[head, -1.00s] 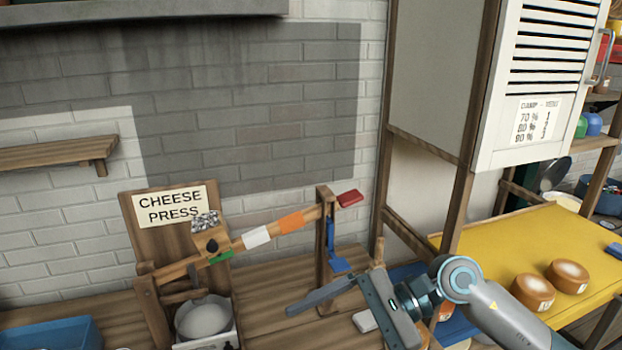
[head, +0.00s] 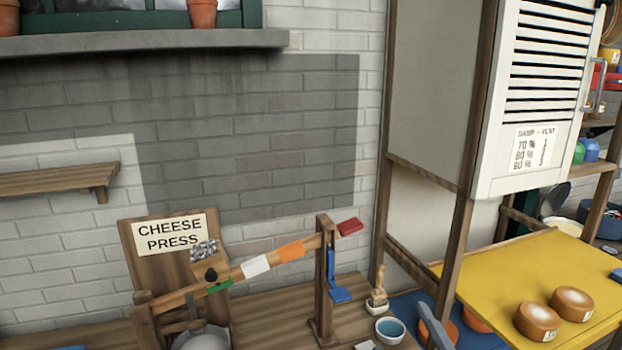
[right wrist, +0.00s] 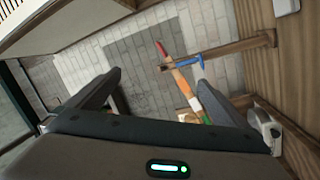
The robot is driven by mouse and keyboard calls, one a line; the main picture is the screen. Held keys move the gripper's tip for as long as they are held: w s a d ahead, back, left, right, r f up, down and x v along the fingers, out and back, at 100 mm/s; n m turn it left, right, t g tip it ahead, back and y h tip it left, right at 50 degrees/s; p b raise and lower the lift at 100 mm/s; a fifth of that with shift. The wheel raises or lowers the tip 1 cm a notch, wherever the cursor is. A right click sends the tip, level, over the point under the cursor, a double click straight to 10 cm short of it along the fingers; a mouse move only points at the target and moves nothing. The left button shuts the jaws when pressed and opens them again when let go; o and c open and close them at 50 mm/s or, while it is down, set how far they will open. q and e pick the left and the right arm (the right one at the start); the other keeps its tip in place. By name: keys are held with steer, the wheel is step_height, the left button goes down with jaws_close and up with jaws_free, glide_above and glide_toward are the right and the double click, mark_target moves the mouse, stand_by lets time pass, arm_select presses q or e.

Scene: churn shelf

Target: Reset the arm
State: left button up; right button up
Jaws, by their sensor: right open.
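My left gripper is not in view.
A tall cabinet (head: 430,110) and wooden posts stand at right. A ledge (head: 140,42) is at upper left.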

steer(key=s+d+f+m+g+h, duration=0.25)
steer(key=s+f+m+g, duration=0.2)
steer(key=f, duration=0.45)
steer(key=s+d+f+m+g+h, duration=0.1)
steer(key=s+d+f+m+g, duration=0.25)
steer(key=s+f, duration=0.45)
steer(key=s+f+m+g, duration=0.2)
steer(key=s+f+g, duration=0.2)
steer(key=s+f, duration=0.4)
steer(key=s+f+m+g, duration=0.2)
steer(key=s+f+g, duration=0.25)
steer(key=s, duration=0.55)
step_height(320, 180, down, 33)
steer(key=b, duration=0.5)
steer(key=s+d+f+g+b, duration=0.2)
steer(key=s+f+b, duration=0.3)
steer(key=s+f, duration=1.4)
step_height(320, 180, down, 4)
steer(key=shift+d+f, duration=0.1)
steer(key=shift+d, duration=0.15)
